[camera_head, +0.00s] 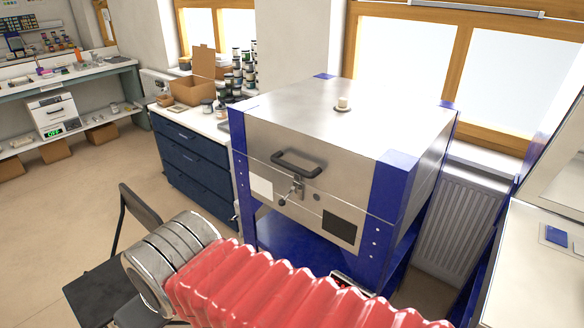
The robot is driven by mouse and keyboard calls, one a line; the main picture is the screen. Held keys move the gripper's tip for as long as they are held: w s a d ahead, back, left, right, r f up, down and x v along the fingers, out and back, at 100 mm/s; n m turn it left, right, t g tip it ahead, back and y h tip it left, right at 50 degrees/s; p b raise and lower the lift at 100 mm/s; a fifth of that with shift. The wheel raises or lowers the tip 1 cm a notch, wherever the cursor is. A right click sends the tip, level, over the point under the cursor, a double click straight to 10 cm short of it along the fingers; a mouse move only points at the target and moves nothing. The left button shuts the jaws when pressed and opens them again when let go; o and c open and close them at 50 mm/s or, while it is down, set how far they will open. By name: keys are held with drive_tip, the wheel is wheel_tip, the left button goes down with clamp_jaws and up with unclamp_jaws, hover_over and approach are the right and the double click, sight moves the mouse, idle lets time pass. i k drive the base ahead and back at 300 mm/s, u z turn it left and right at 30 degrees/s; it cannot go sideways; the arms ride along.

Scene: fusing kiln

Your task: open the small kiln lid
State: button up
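A steel kiln (330,140) with blue corner posts stands in the middle on a blue stand. Its lid (390,110) is down, with a small pale plug (343,103) on top. A dark bar handle (297,165) sits on the lid's front, and a metal latch (296,190) is just below it. A smaller white unit with a green display (52,112) stands on a shelf at the far left; its front looks shut. I cannot tell for sure which one is the small kiln. My red-sleeved arm crosses the bottom foreground; no gripper fingers show.
A dark blue drawer cabinet (190,165) with an open cardboard box (195,85) and several jars stands left of the steel kiln. A black chair (110,265) is at lower left. A radiator (455,225) is at right. Floor (85,190) is clear at left.

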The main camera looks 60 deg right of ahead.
sight(374, 156)
drive_tip(key=u, duration=0.05)
drive_tip(key=i, duration=1)
drive_tip(key=z, duration=0.05)
